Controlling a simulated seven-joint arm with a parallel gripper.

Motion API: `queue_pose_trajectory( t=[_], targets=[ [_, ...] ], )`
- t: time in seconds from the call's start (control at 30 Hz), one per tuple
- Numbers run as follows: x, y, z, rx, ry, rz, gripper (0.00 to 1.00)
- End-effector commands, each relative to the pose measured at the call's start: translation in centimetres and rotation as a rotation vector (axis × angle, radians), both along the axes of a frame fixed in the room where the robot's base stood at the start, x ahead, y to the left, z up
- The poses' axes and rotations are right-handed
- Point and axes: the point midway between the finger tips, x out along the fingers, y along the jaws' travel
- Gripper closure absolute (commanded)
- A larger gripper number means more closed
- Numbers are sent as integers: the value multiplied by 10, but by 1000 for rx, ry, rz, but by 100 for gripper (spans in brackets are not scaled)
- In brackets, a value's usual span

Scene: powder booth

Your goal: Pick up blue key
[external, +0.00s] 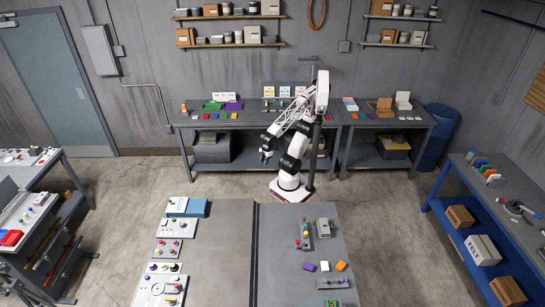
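My arm stands on a white and red base on the floor behind the front table, with its elbow raised. My gripper (265,158) hangs at the arm's left side, in the air in front of the back bench. Its fingers are too small to tell whether they are open or shut. A bluish patch shows at its tip, but I cannot tell whether this is part of the gripper or a held thing. I cannot make out a blue key with certainty. Several small coloured pieces lie on the back bench (270,122), too small to name.
The front table (225,250) has control panels on its left and a joystick box (305,235), purple block (309,267) and orange block (341,266) on its right; its middle is clear. Benches stand left and right. A blue bin (440,135) stands behind. Floor between is open.

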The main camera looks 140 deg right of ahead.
Motion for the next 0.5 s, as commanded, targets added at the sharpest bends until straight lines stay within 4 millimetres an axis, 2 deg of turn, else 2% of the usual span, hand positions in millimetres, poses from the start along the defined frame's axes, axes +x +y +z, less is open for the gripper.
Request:
queue_pose_trajectory(
  t=[0.17,0.27,0.5],
  targets=[
    [19,11,3,30,-22,-37,64],
    [39,24,7,64,-46,-80,64],
    [103,73,15,194,-110,-232,64]
  ],
)
